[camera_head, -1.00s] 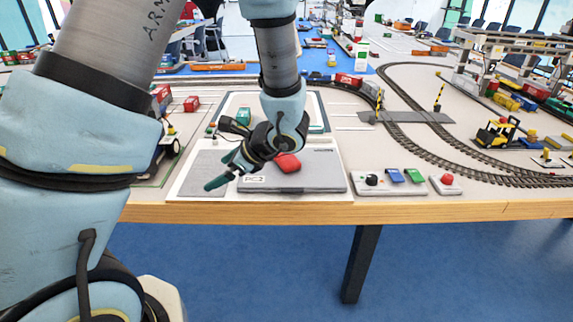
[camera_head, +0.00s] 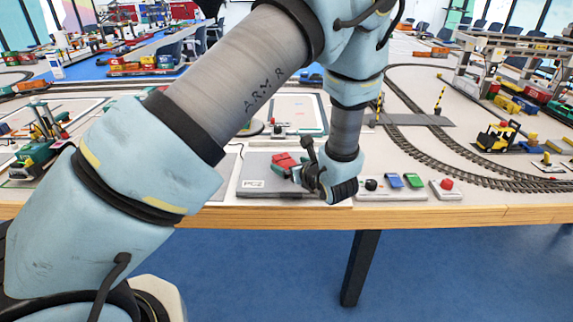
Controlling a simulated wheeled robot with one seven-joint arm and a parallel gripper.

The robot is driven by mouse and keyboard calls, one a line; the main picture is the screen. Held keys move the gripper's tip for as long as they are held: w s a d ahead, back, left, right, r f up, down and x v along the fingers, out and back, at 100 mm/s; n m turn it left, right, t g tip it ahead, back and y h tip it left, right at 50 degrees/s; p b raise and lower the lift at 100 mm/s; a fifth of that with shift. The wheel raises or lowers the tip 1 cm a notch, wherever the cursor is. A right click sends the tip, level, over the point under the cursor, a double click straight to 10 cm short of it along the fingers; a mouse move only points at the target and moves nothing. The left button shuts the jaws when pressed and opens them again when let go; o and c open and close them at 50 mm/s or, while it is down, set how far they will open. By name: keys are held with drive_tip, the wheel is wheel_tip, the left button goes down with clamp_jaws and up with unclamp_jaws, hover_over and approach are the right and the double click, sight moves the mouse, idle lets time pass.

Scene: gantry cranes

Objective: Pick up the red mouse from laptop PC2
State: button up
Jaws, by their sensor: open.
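The red mouse (camera_head: 284,159) lies on the closed grey laptop PC2 (camera_head: 254,185), near the middle of its lid. The label PC2 shows at the laptop's front left. My gripper (camera_head: 297,170) is open, low over the right part of the laptop, with its fingers toward the mouse from the right. The fingers are small and partly hidden by the dark wrist parts. I cannot tell whether they reach around the mouse or touch it. My wrist and forearm hide the laptop's right end.
A control panel with a black knob and blue and green switches (camera_head: 395,180) stands just right of my wrist. A red button box (camera_head: 446,188) is beyond it. Train tracks (camera_head: 440,145) curve at the right. The wooden table edge (camera_head: 420,215) runs in front.

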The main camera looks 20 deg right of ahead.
sight(287, 162)
drive_tip(key=shift+d+p+x, duration=0.2)
drive_tip(key=shift+p+x, duration=0.55)
drive_tip(key=shift+x, duration=1.45)
drive_tip(key=shift+f, duration=0.1)
drive_tip(key=c, duration=1.3)
